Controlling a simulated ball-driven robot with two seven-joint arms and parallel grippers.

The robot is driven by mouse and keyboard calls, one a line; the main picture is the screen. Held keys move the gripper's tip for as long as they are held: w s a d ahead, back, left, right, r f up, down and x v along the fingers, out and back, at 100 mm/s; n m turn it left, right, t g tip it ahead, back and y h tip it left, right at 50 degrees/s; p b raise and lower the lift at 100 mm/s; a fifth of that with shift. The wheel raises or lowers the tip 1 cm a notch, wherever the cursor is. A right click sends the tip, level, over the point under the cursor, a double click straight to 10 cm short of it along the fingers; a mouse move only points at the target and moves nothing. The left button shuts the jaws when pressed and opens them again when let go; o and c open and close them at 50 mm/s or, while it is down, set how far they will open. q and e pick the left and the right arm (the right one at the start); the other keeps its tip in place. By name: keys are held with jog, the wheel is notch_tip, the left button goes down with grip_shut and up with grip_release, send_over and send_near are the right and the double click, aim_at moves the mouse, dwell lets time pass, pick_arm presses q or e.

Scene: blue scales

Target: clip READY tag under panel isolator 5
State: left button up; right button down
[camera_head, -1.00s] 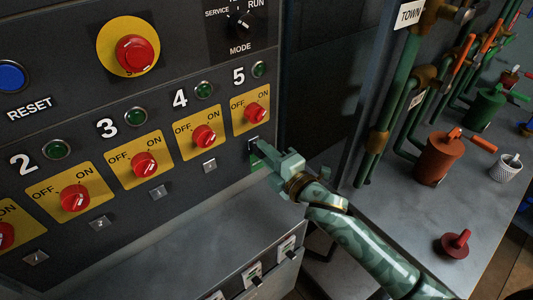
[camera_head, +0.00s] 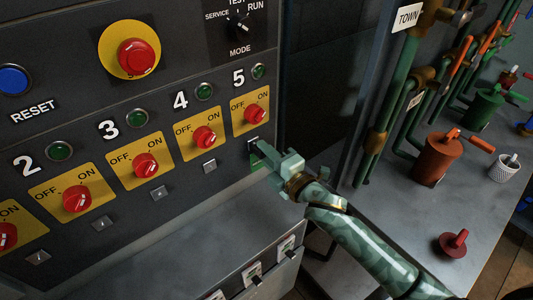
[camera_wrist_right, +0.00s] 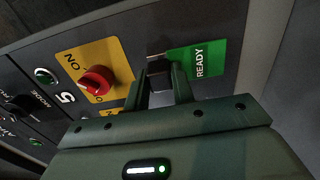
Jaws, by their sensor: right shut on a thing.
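The green READY tag (camera_wrist_right: 198,68) shows in the right wrist view, against the panel below isolator 5. In the head view only a green sliver of it (camera_head: 257,164) shows beside my gripper. My right gripper (camera_head: 264,154) is at the panel under isolator 5; in the right wrist view its fingers (camera_wrist_right: 160,84) are shut on the tag's dark upper part. Isolator 5 (camera_head: 254,113) is a red knob on a yellow plate, also seen in the right wrist view (camera_wrist_right: 97,82). The small clip under it (camera_head: 255,145) is partly hidden. My left gripper is out of view.
Isolators 4 (camera_head: 205,137), 3 (camera_head: 146,165) and 2 (camera_head: 77,199) sit to the left, with small metal clips below them. A grey cabinet ledge (camera_head: 200,250) juts out below the panel. A bench (camera_head: 400,205) with pipes and an orange canister (camera_head: 437,158) stands at right.

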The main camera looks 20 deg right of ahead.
jog(key=shift+p, duration=0.4)
dwell(0.7)
jog(key=shift+w+a, duration=0.2)
jog(key=shift+w, duration=0.3)
dwell(0.4)
jog(key=c, duration=1.1)
grip_release()
jog(key=p+v, duration=0.1)
jog(key=v, duration=1.5)
jog(key=shift+p, duration=0.3)
jog(key=shift+s, duration=0.1)
